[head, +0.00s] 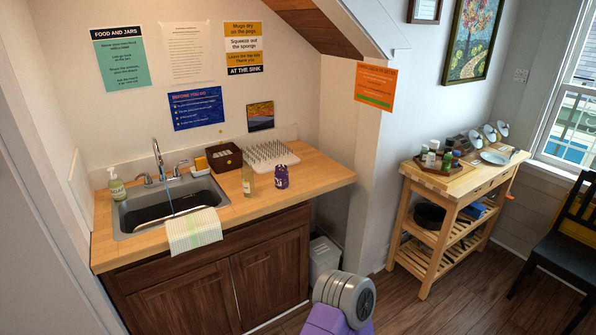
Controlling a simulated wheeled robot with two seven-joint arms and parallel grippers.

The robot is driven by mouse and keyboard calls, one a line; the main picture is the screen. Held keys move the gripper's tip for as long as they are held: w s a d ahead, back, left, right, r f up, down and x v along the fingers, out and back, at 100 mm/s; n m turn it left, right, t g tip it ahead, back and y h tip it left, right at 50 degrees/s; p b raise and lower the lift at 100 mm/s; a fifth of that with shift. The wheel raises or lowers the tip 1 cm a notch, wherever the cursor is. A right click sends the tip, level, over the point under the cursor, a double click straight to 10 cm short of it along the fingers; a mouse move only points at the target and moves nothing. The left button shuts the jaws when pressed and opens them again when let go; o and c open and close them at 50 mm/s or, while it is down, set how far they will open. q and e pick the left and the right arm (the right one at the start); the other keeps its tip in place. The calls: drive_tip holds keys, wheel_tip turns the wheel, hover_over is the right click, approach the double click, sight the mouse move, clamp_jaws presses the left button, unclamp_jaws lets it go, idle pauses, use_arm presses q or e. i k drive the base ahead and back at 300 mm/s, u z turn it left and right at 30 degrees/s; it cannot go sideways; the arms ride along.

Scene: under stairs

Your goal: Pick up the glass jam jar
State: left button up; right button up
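A small dark purple jar (281,177) with a pale label band stands upright on the wooden counter (325,174), right of the sink. It looks like the jam jar, but it is too small to tell its glass or contents. A clear, yellowish bottle or jar (248,181) stands just left of it, apart from it. Neither of my grippers is in view. Only a purple and grey part of my own arm shows at the bottom, well in front of the counter and apart from both.
A sink (170,203) with a tap, a soap bottle (117,185) and a draped towel (194,231) are left. A brown box (224,157) and a pegged rack (267,155) stand behind. The counter's right end is clear. A wooden cart (455,190) and dark chair (562,245) are right.

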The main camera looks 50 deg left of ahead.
sight(281, 174)
drive_tip(key=u, duration=0.35)
drive_tip(key=i, duration=2)
drive_tip(key=u, duration=1.85)
drive_tip(key=i, duration=0.9)
drive_tip(key=u, duration=1)
